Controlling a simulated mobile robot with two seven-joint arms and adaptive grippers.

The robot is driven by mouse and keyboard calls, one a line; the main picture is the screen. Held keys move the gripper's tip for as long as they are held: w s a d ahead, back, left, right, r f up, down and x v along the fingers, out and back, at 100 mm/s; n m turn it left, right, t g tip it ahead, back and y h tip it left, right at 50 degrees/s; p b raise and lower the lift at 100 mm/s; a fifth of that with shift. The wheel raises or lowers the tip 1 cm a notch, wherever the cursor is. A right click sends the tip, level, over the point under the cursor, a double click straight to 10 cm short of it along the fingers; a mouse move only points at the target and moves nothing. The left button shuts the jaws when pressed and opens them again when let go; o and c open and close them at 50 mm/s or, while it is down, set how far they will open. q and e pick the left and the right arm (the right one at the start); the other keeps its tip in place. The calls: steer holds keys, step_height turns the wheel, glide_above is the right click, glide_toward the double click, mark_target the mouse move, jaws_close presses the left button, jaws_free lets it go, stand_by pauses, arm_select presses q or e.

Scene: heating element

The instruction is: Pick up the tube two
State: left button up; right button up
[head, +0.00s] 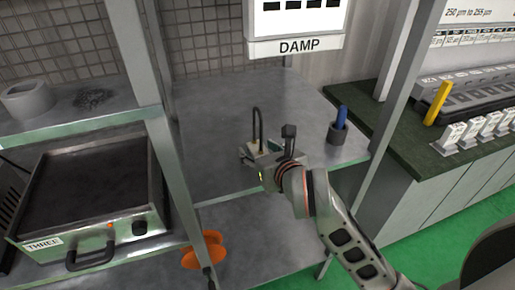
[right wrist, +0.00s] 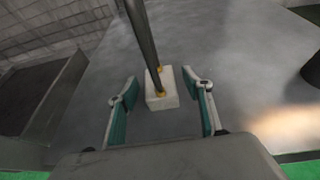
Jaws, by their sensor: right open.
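A dark, thin bent tube (head: 257,126) stands upright on the metal bench; no label is readable on it, so I cannot tell if it is tube two. In the right wrist view the dark tube (right wrist: 143,42) rises from a pale block (right wrist: 161,102) with yellow fittings at its foot. My right gripper (head: 258,156) is at the block in the head view. In the right wrist view my right gripper (right wrist: 158,78) is open, its fingers on either side of the tube and block, with gaps visible. My left gripper is not in view.
A dark cup (head: 338,134) holding a blue object (head: 341,117) stands to the right on the bench (head: 225,110). A hot plate marked THREE (head: 90,200) is at left, with an orange spool (head: 204,250) below. Metal posts frame the bench; its back left is clear.

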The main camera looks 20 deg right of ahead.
steer(key=shift+w+f, duration=0.2)
steer(key=shift+w, duration=0.25)
steer(key=c, duration=1.3)
steer(key=shift+r, duration=0.15)
